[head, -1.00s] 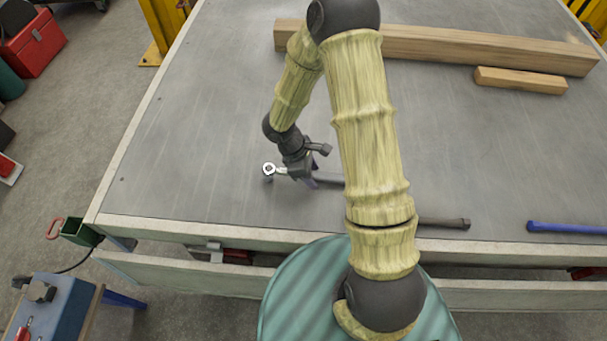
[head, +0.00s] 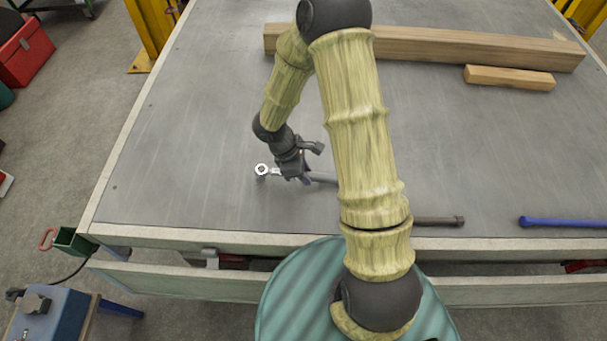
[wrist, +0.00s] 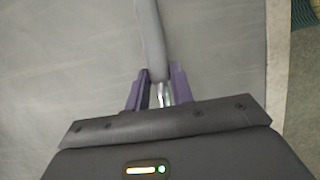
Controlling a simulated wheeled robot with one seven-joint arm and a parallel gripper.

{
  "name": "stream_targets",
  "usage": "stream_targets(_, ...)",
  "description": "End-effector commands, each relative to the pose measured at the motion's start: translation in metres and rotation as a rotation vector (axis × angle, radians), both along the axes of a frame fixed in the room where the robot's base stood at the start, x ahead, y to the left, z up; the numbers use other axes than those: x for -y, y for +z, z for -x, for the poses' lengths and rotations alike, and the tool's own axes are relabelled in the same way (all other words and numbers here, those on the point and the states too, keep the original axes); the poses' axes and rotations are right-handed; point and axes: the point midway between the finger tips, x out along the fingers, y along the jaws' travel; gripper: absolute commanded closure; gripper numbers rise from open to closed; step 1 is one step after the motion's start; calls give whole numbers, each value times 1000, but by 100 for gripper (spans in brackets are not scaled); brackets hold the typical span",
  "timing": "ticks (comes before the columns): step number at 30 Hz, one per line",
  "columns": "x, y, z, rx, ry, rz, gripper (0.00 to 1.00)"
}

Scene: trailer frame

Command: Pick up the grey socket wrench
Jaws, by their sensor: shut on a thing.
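The grey socket wrench (head: 322,177) lies low over the grey table top near its front edge. Its bright ring-shaped head (head: 261,170) points left in the head view, and my arm hides the far end of its handle. My gripper (head: 304,180) is shut on the wrench close to its head. In the wrist view, the purple fingers of my gripper (wrist: 158,90) stand either side of the shiny neck, and the grey handle (wrist: 149,40) runs up out of the picture. I cannot tell whether the wrench touches the table.
A dark grey-brown bar (head: 440,221) and a blue-handled tool (head: 560,222) lie along the front edge to the right. A long wooden beam (head: 450,47) and a short wood block (head: 510,77) lie at the back. The table's left part is clear.

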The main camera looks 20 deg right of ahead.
Motion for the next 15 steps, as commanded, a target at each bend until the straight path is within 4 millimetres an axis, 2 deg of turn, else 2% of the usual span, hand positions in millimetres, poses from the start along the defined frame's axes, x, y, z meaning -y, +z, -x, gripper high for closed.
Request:
stream_targets(1, 0, 11, -1, 4, -2, 0, 100)
stream_targets(9, 0, 64, -1, 5, -3, -1, 100)
stream_targets(15, 0, 84, 0, 1, -2, -1, 100)
